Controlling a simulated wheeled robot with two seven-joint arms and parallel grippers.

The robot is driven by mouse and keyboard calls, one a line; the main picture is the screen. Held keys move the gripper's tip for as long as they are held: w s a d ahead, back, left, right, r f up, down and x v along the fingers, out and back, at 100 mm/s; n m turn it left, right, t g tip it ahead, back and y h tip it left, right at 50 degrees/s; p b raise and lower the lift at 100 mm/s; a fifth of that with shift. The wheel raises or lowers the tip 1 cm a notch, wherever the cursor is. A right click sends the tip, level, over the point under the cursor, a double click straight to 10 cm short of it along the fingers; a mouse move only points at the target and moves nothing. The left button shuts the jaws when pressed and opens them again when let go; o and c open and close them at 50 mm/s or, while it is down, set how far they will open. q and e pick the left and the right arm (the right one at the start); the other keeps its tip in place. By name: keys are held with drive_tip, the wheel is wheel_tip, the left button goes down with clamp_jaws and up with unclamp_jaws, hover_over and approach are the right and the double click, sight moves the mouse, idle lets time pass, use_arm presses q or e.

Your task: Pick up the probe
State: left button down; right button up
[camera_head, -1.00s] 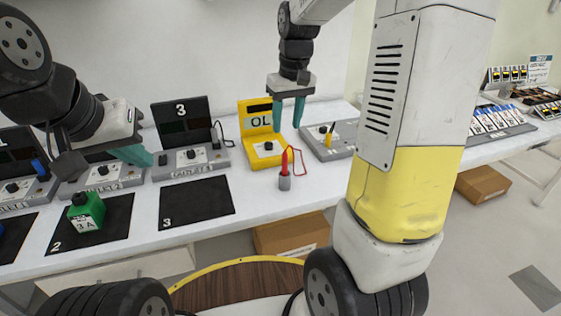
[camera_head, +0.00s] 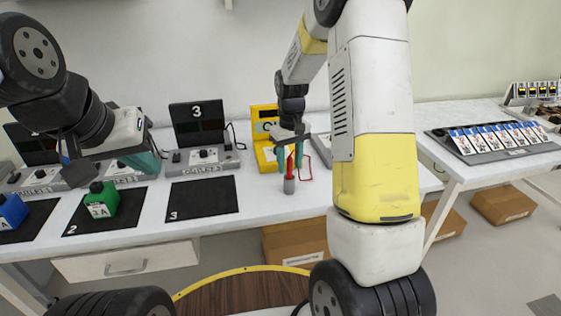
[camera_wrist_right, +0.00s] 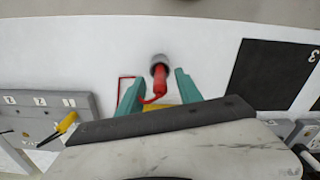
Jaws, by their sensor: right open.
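The probe (camera_head: 290,167) is red and stands upright in a small grey cylindrical holder (camera_head: 289,186) on the white table. A red lead runs from it toward the yellow meter (camera_head: 262,148). My right gripper (camera_head: 290,157) is open, with its teal fingers above and around the probe's upper part in the head view. In the right wrist view, the red probe (camera_wrist_right: 158,80) lies between the two open fingers (camera_wrist_right: 157,84), with a gap on each side. My left gripper (camera_head: 146,162) hangs at the left above the table, holding nothing visible; its jaw opening is unclear.
Black mats lie along the front edge; a green block (camera_head: 103,200) and a blue block (camera_head: 11,211) stand on two, and mat 3 (camera_head: 202,198) is bare. Grey outlet boxes (camera_head: 202,158) line the back. A yellow-handled tool (camera_wrist_right: 67,122) rests on a grey box in the wrist view.

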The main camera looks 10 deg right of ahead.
drive_tip(key=shift+f, duration=0.1)
clamp_jaws()
